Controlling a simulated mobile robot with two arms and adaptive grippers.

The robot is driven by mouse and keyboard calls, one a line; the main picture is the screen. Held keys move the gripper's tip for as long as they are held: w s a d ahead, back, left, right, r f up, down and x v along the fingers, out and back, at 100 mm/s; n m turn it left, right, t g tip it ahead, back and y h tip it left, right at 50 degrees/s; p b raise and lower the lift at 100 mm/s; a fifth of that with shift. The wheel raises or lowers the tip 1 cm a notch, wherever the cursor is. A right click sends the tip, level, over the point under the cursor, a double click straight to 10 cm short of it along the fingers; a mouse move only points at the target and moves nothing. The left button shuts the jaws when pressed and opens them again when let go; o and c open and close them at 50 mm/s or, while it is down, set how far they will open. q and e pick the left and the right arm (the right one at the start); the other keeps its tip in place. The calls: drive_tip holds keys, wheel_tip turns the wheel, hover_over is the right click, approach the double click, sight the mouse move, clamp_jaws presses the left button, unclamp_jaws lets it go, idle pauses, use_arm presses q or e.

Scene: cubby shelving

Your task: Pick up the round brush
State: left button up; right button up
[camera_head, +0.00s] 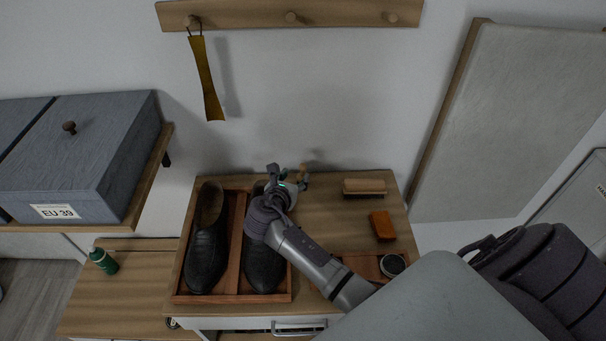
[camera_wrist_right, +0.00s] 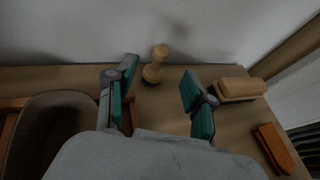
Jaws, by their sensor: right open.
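The round brush (camera_wrist_right: 155,64) has a pale wooden knob handle and stands upright near the wall at the back of the tabletop. In the right wrist view it appears between and beyond the fingers. In the head view only its top (camera_head: 303,168) shows behind my right gripper (camera_head: 288,179). The right gripper, also in the wrist view (camera_wrist_right: 159,78), is open and empty, its two green-padded fingers apart. I cannot tell its exact height or gap to the brush. My left gripper is not in view.
Black shoes (camera_head: 206,249) lie in a wooden tray (camera_head: 235,240) left of and under my right arm. A wooden brush (camera_head: 364,187), an orange block (camera_head: 382,226) and a round tin (camera_head: 392,265) are to the right. The wall (camera_head: 300,120) rises just behind.

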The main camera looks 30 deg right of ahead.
sight(302, 169)
drive_tip(key=shift+x, duration=1.2)
drive_tip(key=shift+w+d+f, duration=0.25)
drive_tip(key=shift+w+d, duration=0.05)
drive_tip(key=shift+d, duration=0.2)
drive_tip(key=x, duration=0.4)
drive_tip(key=shift+w+d+f, duration=0.15)
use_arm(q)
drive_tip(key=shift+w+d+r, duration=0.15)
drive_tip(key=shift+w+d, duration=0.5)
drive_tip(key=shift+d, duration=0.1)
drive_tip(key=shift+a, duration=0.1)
use_arm(e)
drive_tip(key=c, duration=0.3)
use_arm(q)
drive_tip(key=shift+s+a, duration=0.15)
use_arm(e)
clamp_jaws()
